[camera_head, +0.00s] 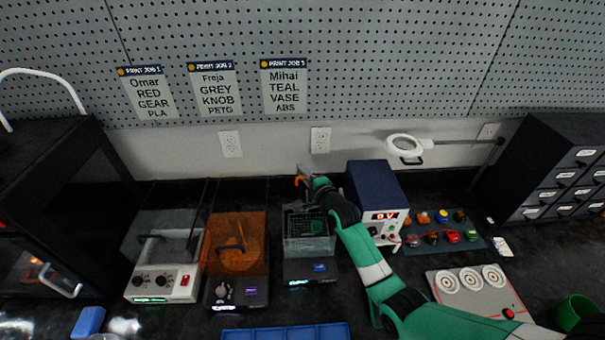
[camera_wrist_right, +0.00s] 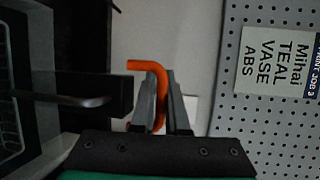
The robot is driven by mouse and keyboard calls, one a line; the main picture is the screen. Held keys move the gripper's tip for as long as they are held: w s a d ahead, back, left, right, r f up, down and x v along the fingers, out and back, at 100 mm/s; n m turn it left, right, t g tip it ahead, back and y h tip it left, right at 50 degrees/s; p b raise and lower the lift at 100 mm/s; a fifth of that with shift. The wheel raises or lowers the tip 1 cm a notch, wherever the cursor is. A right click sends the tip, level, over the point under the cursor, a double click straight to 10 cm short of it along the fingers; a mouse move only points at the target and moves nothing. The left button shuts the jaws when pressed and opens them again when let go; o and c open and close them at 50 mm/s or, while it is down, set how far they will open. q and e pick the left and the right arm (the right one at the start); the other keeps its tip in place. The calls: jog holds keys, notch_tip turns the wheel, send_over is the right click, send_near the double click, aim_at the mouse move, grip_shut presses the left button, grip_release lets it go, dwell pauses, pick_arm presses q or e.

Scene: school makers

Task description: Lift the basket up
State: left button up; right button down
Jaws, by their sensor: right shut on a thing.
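The wire basket (camera_head: 309,226) is at the dark bench-top tank unit (camera_head: 311,270), with something green inside it. Whether its bottom still touches the tank is hard to tell. My right gripper (camera_head: 303,179) is above the basket's back side, its fingers shut on an orange bent handle. In the right wrist view the fingers (camera_wrist_right: 163,103) close around the orange handle (camera_wrist_right: 148,66), and wire mesh of the basket (camera_wrist_right: 12,95) shows at the left edge. My left gripper is not in view.
An orange-lidded unit (camera_head: 235,245) and a clear-lidded grey unit (camera_head: 165,255) stand left of the tank. A blue power supply (camera_head: 376,190) stands close on the right, beside my right arm. A blue tray (camera_head: 287,332) lies in front. The pegboard wall is behind.

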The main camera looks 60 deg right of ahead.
pick_arm(q)
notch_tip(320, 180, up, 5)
jog(key=p, duration=0.3)
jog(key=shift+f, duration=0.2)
pick_arm(e)
notch_tip(320, 180, up, 6)
jog(key=shift+f, duration=0.1)
jog(key=c, duration=1.2)
grip_release()
jog(key=shift+f, duration=0.1)
jog(key=shift+f, duration=0.1)
jog(key=shift+s+a, duration=0.1)
